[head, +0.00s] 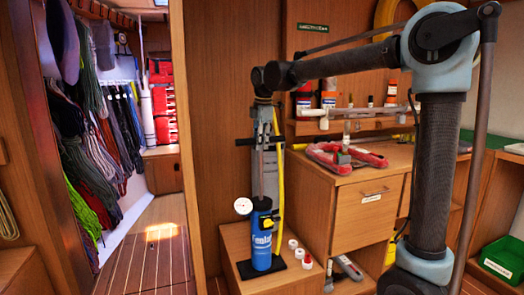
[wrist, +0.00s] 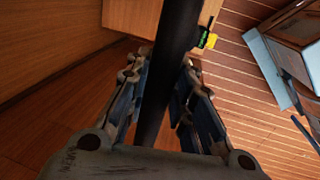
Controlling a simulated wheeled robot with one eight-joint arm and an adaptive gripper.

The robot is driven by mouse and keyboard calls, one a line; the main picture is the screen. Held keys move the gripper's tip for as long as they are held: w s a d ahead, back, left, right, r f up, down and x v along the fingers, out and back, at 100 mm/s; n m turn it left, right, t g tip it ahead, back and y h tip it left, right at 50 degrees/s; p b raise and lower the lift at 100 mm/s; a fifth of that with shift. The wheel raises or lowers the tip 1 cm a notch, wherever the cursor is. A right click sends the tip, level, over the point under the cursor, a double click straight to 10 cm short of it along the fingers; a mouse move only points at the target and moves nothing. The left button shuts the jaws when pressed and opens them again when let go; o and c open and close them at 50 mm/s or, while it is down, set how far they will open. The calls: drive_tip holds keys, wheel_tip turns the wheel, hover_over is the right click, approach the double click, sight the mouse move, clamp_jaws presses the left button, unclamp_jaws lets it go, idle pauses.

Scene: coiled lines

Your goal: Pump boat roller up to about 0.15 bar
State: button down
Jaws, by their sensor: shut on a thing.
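A blue hand pump (head: 262,240) stands upright on a black foot on a low wooden step. A round white gauge (head: 243,206) sits at its upper left, and its shaft runs up to a black crossbar handle (head: 243,142). My gripper (head: 265,143) points down at the handle, with the shaft raised. In the wrist view my gripper (wrist: 166,75) is shut around a dark bar (wrist: 173,45), which looks like the handle. A yellow hose (head: 280,165) rises beside the pump. I cannot make out the boat roller for certain, and the gauge reading is too small to read.
A red U-shaped object (head: 345,165) lies on the wooden cabinet (head: 358,215) right of the pump. Several small white and red pieces (head: 294,244) lie by the pump foot. A green bin (head: 502,258) is at far right. Coiled lines (head: 90,140) hang at left; the floor there is clear.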

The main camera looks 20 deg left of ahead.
drive_tip(key=shift+r, duration=0.1)
drive_tip(key=c, duration=1.4)
unclamp_jaws()
drive_tip(key=shift+o, duration=0.2)
wheel_tip(320, 180, up, 12)
drive_tip(key=s+d, duration=0.1)
drive_tip(key=shift+s+d+f, duration=0.2)
drive_tip(key=shift+s, duration=0.15)
drive_tip(key=shift+c, duration=0.2)
